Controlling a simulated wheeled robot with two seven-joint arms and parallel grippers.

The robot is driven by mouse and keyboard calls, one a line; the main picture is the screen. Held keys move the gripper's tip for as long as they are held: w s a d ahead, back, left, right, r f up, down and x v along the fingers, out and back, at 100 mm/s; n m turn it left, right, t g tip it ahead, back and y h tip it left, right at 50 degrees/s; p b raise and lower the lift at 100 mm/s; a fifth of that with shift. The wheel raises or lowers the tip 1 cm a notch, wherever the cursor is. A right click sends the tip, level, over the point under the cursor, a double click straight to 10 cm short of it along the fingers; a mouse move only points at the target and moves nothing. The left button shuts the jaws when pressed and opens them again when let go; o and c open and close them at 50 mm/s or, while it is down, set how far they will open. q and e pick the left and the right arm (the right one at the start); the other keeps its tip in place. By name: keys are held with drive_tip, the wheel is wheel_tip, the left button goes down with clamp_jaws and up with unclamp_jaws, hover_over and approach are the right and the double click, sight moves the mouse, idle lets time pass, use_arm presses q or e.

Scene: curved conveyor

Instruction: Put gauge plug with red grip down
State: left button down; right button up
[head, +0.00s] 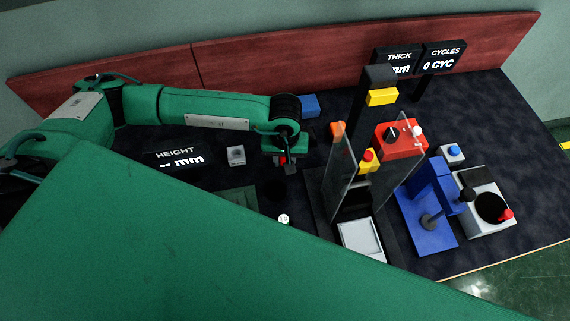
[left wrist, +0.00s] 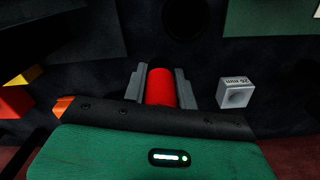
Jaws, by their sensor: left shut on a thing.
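The gauge plug's red grip (left wrist: 161,87) sits between the two grey fingers of my left gripper (left wrist: 161,90) in the left wrist view. My left gripper (head: 284,161) is shut on it, above the dark table left of the tall press. In the head view only a small bit of red (head: 282,160) shows under the gripper. The plug's lower end is hidden, so I cannot tell whether it touches anything. My right gripper is not in view.
A grey block with a round recess (head: 235,155), marked 26 mm, stands left of my left gripper. A dark round spot (head: 275,188) and a green pad (head: 238,200) lie nearer. A blue block (head: 310,104) is behind. The press with clear guards (head: 345,165) stands to the right.

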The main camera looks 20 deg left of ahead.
use_arm(q)
drive_tip(key=shift+f, duration=2.3)
drive_tip(key=c, duration=1.1)
unclamp_jaws()
drive_tip(key=shift+r, duration=0.1)
